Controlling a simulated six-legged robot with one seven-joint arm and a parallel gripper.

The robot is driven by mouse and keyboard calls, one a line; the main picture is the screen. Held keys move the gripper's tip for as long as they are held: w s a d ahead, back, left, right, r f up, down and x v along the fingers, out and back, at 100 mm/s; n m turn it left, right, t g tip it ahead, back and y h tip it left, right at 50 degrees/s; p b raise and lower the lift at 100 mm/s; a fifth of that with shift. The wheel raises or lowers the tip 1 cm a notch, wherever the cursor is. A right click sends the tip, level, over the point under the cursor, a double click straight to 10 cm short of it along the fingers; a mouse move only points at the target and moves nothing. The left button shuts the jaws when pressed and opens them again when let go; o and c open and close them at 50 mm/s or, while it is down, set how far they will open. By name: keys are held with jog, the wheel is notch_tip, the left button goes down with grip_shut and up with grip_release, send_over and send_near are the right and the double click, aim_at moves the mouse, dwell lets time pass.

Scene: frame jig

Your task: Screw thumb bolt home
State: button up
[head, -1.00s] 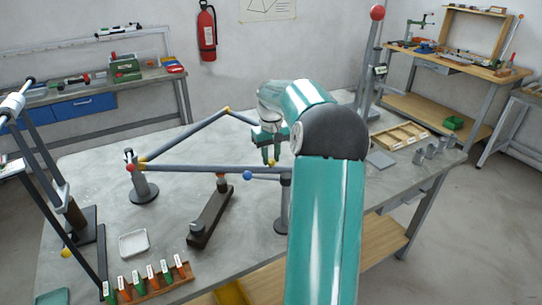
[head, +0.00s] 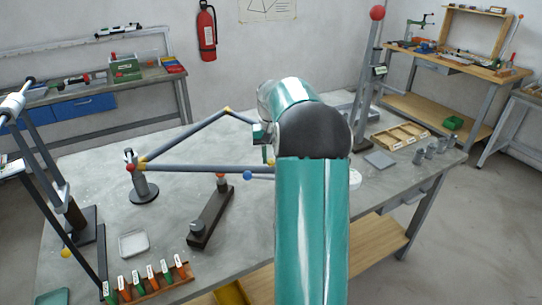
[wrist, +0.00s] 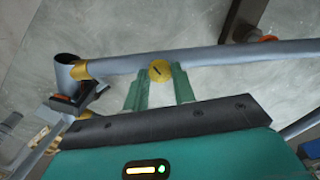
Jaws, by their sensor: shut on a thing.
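The thumb bolt (wrist: 160,71) shows in the wrist view as a round yellow head with a dark slot, against the grey frame tube (wrist: 225,56). My gripper (wrist: 160,76) has its two green fingers on either side of the head and is shut on it. How deep the bolt sits is hidden. In the head view the grey tube frame (head: 195,168) stands above the table, with yellow collars at its joints. There my arm hides most of my gripper (head: 266,153) and the bolt.
A post stand (head: 143,190) carries the frame's left end. A dark bar fixture (head: 212,215) with an orange-red knob stands below the frame. A tall stand with a red ball (head: 377,13) is behind right. A white tray (head: 134,243) and a tagged rack (head: 150,283) are at front left.

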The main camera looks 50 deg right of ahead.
jog(key=o, duration=1)
notch_tip(320, 180, up, 14)
jog(key=shift+f, duration=0.1)
jog(key=s+a+r+n+t+h, duration=0.1)
jog(key=s+a+r+n, duration=0.1)
jog(key=a, duration=1)
jog(key=s+a+r+n+t, duration=0.1)
jog(key=s+a+r+n, duration=0.1)
jog(key=a, duration=1.1)
jog(key=s+a+f+n+t, duration=0.1)
jog(key=s+a+f, duration=0.2)
jog(key=s+a, duration=0.2)
jog(key=s+a+f+n+t, duration=0.1)
jog(key=s+a+f, duration=0.2)
jog(key=s+a, duration=0.2)
jog(key=s+a+f+n+t+y, duration=0.1)
jog(key=s+a+f+n, duration=0.1)
jog(key=s+a, duration=0.3)
jog(key=shift+a+f+t, duration=0.3)
jog(key=shift+f, duration=0.5)
